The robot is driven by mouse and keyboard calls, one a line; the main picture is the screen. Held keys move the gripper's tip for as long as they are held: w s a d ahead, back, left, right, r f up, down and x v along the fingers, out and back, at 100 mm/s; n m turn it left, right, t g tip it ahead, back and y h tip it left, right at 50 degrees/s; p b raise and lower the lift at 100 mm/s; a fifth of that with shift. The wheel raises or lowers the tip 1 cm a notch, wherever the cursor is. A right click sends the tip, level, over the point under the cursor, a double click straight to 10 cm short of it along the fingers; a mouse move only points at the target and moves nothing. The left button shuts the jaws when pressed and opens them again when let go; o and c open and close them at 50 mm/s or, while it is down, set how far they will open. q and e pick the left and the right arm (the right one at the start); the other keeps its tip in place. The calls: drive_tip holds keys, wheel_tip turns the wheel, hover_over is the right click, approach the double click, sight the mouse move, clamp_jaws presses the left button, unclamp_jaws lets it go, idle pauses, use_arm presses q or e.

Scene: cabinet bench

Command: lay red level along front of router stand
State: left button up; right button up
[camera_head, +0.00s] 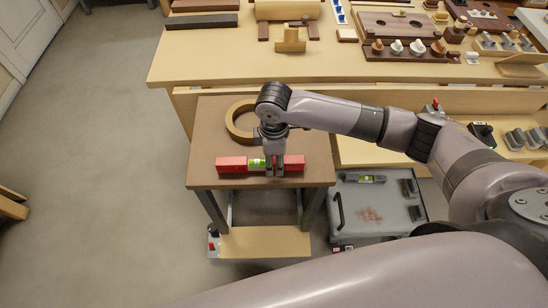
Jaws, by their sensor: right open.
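The red level (231,164), with a yellow-green vial window near its middle, lies flat on the brown top of the router stand (316,140). It runs left to right, roughly parallel to the stand's front edge and a little behind it. My right gripper (275,173) points down at the level, just right of its vial window, and hides part of it. The jaws are open, with the fingertips at the level; I cannot tell whether they touch it. My left gripper is not in view.
A tan ring (232,122) lies on the stand behind the level, partly hidden by my wrist. The workbench (220,66) behind holds wooden blocks and trays. A grey cart (350,222) with tools stands to the right. Open floor (100,150) lies left.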

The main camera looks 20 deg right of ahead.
wheel_tip(320, 180, up, 12)
idle(0.4)
drive_tip(key=shift+b, duration=0.3)
idle(1.1)
